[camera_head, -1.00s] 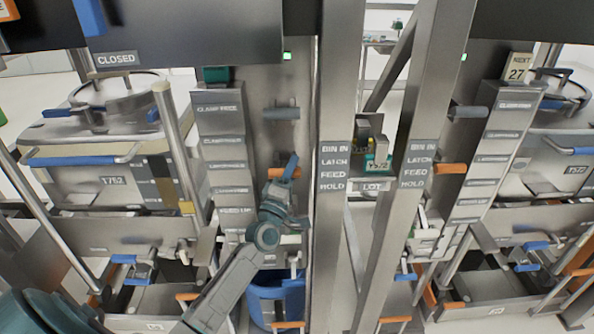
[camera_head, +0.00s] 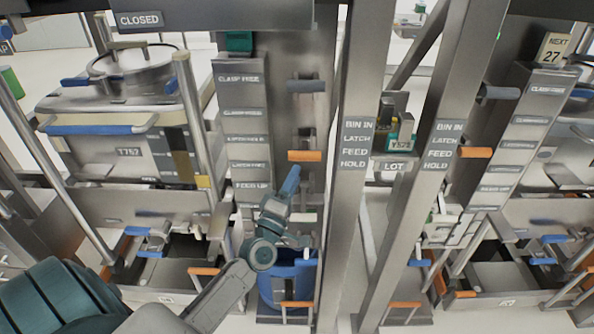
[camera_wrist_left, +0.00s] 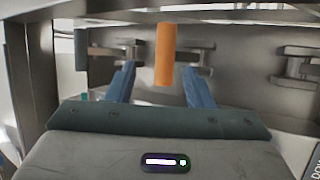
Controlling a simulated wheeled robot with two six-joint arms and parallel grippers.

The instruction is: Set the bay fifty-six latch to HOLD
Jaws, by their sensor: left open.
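An orange lever handle (camera_head: 304,156) sticks out from the steel post left of the nearer BIN IN, LATCH, FEED, HOLD labels (camera_head: 356,145). My left gripper (camera_head: 290,182), with blue fingers, is just below and left of it in the head view. In the left wrist view the orange handle (camera_wrist_left: 165,55) lies between the two open fingers (camera_wrist_left: 158,82), with gaps on both sides. No grip on it shows. I cannot read a bay number fifty-six, so I cannot tell which bay this handle belongs to. My right gripper is not in view.
A grey handle (camera_head: 307,86) stands above the orange one. A blue bucket (camera_head: 287,278) is below my left arm. Steel uprights (camera_head: 362,70) stand close right. A second orange handle (camera_head: 474,153) is further right.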

